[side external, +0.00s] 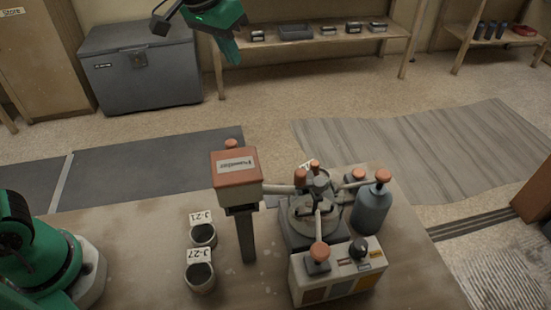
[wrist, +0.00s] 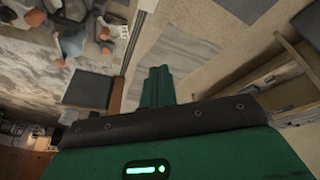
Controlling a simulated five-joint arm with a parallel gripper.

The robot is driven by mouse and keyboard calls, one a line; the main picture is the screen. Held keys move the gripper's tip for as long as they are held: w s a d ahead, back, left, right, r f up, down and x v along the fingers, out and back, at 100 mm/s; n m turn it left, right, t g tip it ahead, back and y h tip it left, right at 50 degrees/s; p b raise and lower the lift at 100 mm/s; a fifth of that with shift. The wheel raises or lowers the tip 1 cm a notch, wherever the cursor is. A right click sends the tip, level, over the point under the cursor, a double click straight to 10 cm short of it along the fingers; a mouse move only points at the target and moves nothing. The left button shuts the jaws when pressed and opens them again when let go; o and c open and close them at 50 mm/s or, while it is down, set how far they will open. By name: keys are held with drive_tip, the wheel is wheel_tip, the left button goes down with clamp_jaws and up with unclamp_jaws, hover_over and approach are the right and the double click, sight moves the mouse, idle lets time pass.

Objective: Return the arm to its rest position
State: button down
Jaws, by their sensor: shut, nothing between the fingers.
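My gripper (side external: 230,47) is at the top of the side external view, raised high above the table and apart from everything on it. Its green fingers point down and are together with nothing held. In the wrist view the closed green fingers (wrist: 157,86) show at the middle, with the floor beyond them. My green base stands at the lower left of the side external view. The upper arm links between base and gripper are mostly out of the picture.
The table (side external: 130,245) holds two labelled cups (side external: 203,236), (side external: 200,277), a post with an orange-topped box (side external: 236,172), a machine with orange knobs (side external: 318,215), a grey bottle (side external: 371,210) and a control box (side external: 338,275). Behind are a grey chest (side external: 142,75) and a shelf (side external: 310,38).

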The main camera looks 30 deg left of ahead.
drive_tip(key=s+a+f, duration=0.2)
drive_tip(key=s+a, duration=0.2)
drive_tip(key=s, duration=0.3)
drive_tip(key=s+a+f+n+t, duration=0.1)
drive_tip(key=s+a+f, duration=0.1)
drive_tip(key=s+a, duration=0.2)
drive_tip(key=s+a+f+y, duration=0.1)
drive_tip(key=s+a, duration=0.3)
drive_tip(key=s, duration=0.6)
drive_tip(key=shift+s+a+f+t, duration=0.35)
drive_tip(key=shift+a+f+t, duration=0.05)
drive_tip(key=shift+f, duration=0.05)
